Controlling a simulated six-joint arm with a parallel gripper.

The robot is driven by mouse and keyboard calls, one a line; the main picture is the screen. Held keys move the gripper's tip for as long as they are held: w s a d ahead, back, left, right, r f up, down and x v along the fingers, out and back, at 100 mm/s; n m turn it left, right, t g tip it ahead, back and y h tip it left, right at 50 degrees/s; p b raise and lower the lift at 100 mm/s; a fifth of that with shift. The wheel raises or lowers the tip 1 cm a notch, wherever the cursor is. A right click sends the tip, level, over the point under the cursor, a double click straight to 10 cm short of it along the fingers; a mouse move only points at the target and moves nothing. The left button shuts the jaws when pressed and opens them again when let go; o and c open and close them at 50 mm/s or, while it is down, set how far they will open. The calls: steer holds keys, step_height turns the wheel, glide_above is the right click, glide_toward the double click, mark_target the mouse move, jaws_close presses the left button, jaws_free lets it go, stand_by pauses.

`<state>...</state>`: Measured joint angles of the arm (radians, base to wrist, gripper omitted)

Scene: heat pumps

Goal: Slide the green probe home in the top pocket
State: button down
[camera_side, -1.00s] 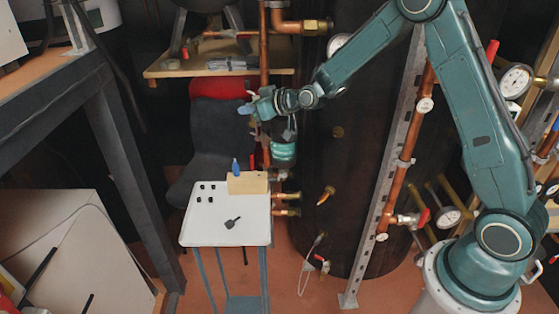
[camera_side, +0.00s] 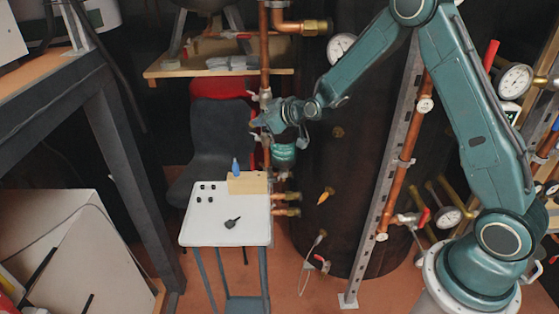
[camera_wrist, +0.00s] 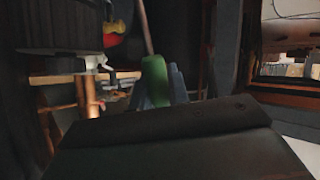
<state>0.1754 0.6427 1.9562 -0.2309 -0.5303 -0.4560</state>
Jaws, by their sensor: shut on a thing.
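The green probe (camera_wrist: 154,80) shows in the wrist view as a rounded green end between the grey-blue fingers of my gripper (camera_wrist: 158,88). My gripper is shut on it. The dark wrist body hides the lower part of the view. In the side view my gripper (camera_side: 256,124) is in the air, above and slightly right of the wooden block (camera_side: 248,184) on the white table. I cannot make out the green probe there. A blue probe (camera_side: 236,168) stands upright at the block's left part. I cannot tell which opening is the top pocket.
The white table (camera_side: 205,228) carries several small black pieces (camera_side: 205,191) and a dark paddle-shaped item (camera_side: 232,223). Copper pipes (camera_side: 264,60) and a large dark tank (camera_side: 335,190) stand close to the right. A dark chair (camera_side: 215,130) is behind the table.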

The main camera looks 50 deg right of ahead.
steer(key=s+d+f+n+h, duration=0.1)
steer(key=f, duration=0.1)
steer(key=s+d+f+n+g+h, duration=0.1)
steer(key=d+f+n, duration=0.1)
steer(key=s+d+f+n, duration=0.1)
steer(key=f, duration=0.1)
steer(key=shift+s+d+n+h, duration=0.15)
steer(key=shift+s+n+h, duration=0.25)
steer(key=s+d+f+n+t+h, duration=0.1)
steer(key=s+d+f+n, duration=0.2)
steer(key=s+f+n, duration=0.2)
steer(key=shift+s+d+f+n+h, duration=0.35)
steer(key=shift+s+n, duration=0.65)
steer(key=shift+n, duration=0.7)
steer(key=shift+d+r, duration=0.1)
steer(key=shift+d, duration=0.2)
steer(key=shift+w+d, duration=0.15)
steer(key=shift+d, duration=0.6)
steer(key=shift+w+d, duration=0.1)
steer(key=shift+d, duration=0.65)
steer(key=shift+w+d, duration=0.2)
steer(key=shift+d, duration=1.25)
steer(key=shift+w+d, duration=0.15)
steer(key=shift+d, duration=1.3)
